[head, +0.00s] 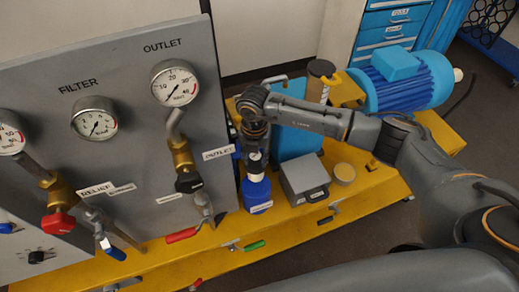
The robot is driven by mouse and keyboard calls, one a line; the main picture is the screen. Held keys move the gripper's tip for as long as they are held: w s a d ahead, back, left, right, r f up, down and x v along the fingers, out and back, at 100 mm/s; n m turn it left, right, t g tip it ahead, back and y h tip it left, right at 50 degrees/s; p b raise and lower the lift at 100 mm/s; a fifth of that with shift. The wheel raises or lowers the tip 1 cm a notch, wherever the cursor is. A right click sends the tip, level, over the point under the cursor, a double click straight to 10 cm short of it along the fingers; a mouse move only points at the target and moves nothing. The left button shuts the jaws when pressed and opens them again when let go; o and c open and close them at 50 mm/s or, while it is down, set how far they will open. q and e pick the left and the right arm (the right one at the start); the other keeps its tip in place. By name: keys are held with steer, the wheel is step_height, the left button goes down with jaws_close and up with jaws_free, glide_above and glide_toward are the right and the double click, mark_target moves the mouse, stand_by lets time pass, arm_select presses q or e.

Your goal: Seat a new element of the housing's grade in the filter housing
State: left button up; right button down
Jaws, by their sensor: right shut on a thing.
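My right gripper (256,148) points down over the yellow skid, shut on a small white cylindrical piece that looks like a filter element (256,166). Just below it is a blue vessel (256,190) with a white label, which looks like the filter housing; the label is too small to read. The white piece's lower end meets the vessel's top in the picture; I cannot tell whether it is inside. Another cylinder, tan with a dark cap (321,72), stands upright behind my right arm. My left gripper is not in view.
A grey box (305,180) and a short tan round piece (344,173) stand right of the vessel on the yellow skid (385,188). The grey gauge panel (130,130), with valves and handles, is close on the left. A blue motor (415,82) is behind.

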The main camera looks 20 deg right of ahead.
mark_target(256, 168)
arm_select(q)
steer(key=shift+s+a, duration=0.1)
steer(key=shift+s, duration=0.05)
arm_select(e)
steer(key=shift+s+r, duration=0.1)
steer(key=shift+s, duration=0.05)
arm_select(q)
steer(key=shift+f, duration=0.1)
arm_select(e)
steer(key=shift+f+b, duration=1.1)
steer(key=shift+f, duration=0.15)
step_height(256, 168, down, 3)
steer(key=shift+r+b, duration=0.2)
steer(key=shift+b, duration=0.85)
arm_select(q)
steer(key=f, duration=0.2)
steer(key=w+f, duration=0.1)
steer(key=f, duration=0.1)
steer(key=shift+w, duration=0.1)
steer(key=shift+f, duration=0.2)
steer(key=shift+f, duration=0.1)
arm_select(e)
steer(key=shift+f, duration=0.1)
